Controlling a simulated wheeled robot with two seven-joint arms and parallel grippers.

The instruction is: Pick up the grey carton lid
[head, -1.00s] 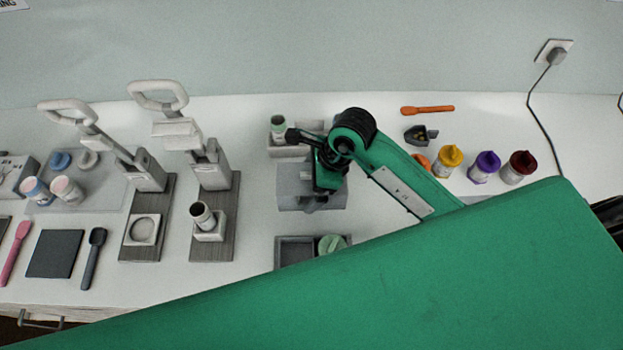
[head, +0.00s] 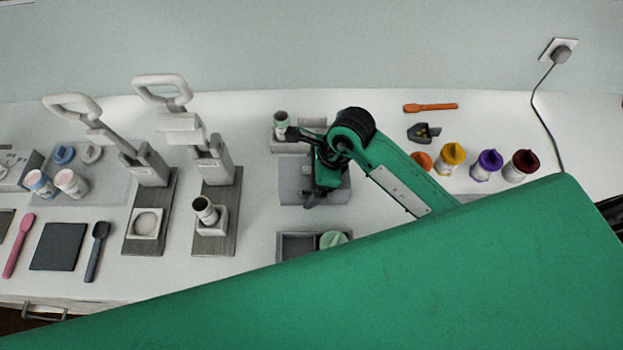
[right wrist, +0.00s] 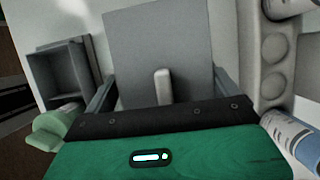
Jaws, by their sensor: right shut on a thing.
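The grey carton lid (head: 335,190) shows in the head view as a flat grey block top, partly hidden under my right gripper. In the right wrist view the grey lid (right wrist: 160,40) is a flat panel with a pale upright grip bar (right wrist: 163,88) between the fingers. My right gripper (head: 313,198) is shut on the lid; it points down over it, and its two grey fingers also show in the right wrist view (right wrist: 164,92). I cannot tell whether the lid is clear of what lies below. My left gripper is not in view.
A grey tray (head: 297,246) with a pale green piece (head: 333,239) lies in front. A rack with a green-topped tube (head: 281,126) stands behind. Yellow (head: 452,157), purple (head: 487,163) and dark red (head: 521,164) capped jars stand right. Two lever presses (head: 215,170) stand left.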

